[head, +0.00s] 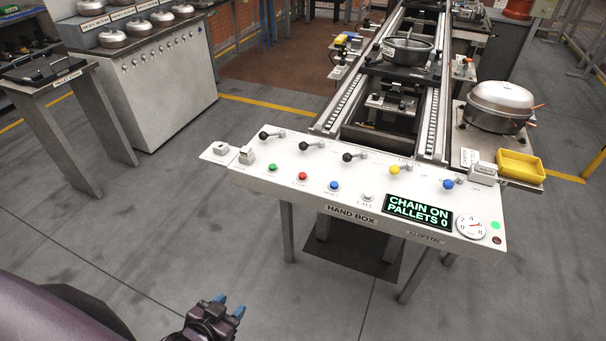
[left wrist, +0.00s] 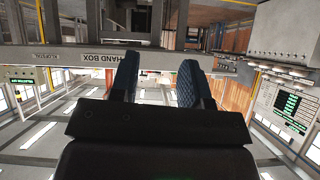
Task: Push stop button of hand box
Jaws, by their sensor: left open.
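The hand box (head: 340,220) is a white sloped panel on legs in the middle of the head view. Its red button (head: 302,176), labelled as stop in small blurred print, sits between a green button (head: 272,168) and a blue button (head: 334,186). My left gripper (head: 228,305) is low in the head view, left of and in front of the panel, apart from it. Its blue fingertips are spread with nothing between them; they also show in the left wrist view (left wrist: 157,78), where the HAND BOX label (left wrist: 100,58) appears beyond. My right gripper is out of view.
Black-knobbed levers (head: 310,145) stand along the panel's back edge. A lit display (head: 418,209) reads CHAIN ON, PALLETS 0. A conveyor (head: 329,123) runs behind. A pot (head: 500,104) and yellow tray (head: 521,166) stand at right. The floor before the panel is clear.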

